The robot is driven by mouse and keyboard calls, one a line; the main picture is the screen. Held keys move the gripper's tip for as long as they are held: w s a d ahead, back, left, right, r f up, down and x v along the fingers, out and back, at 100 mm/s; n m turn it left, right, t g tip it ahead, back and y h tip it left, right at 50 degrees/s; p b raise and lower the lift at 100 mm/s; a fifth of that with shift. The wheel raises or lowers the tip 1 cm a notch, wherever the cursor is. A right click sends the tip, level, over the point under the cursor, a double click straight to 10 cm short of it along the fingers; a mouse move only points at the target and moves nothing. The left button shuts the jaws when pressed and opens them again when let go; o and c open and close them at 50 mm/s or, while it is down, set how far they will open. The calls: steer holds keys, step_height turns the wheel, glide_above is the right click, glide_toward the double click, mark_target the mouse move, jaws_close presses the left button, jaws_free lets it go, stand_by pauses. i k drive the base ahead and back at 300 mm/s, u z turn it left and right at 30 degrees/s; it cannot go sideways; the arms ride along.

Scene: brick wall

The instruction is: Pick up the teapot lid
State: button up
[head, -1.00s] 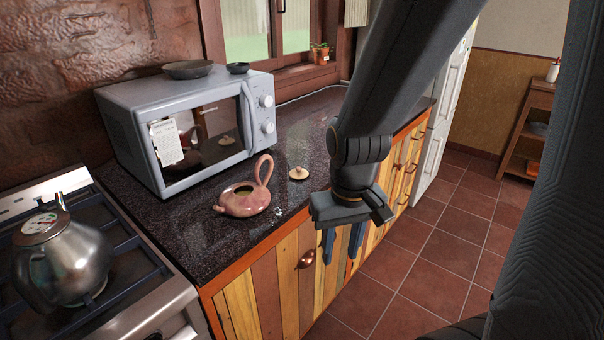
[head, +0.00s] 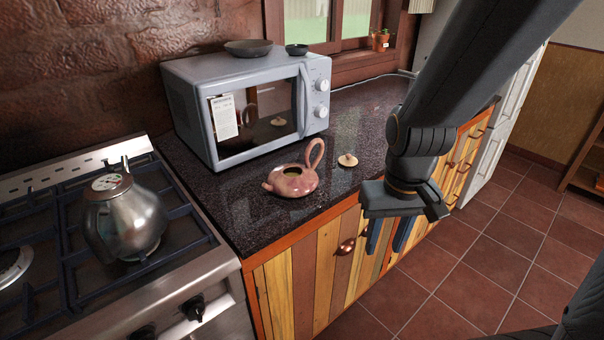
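The teapot lid (head: 347,160) is a small, pale tan disc with a knob. It lies on the dark countertop, to the right of the pink teapot (head: 291,181). The teapot stands lidless, with its dark opening showing and its tall loop handle up. My gripper (head: 387,236) hangs to the right of the lid, in front of the counter's front edge. Its two blue fingers point down and stand apart with a gap between them, and nothing shows in the gap.
A grey microwave (head: 245,108) stands behind the teapot, with a dark bowl (head: 248,47) and a small dish (head: 296,49) on top. A stove (head: 190,262) with a steel kettle (head: 125,222) is at the left. The countertop (head: 372,112) behind the lid is clear.

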mark_target(346, 160)
steer(key=u, duration=3.1)
steer(key=k, duration=1.3)
steer(key=z, duration=1.45)
steer(key=i, duration=0.95)
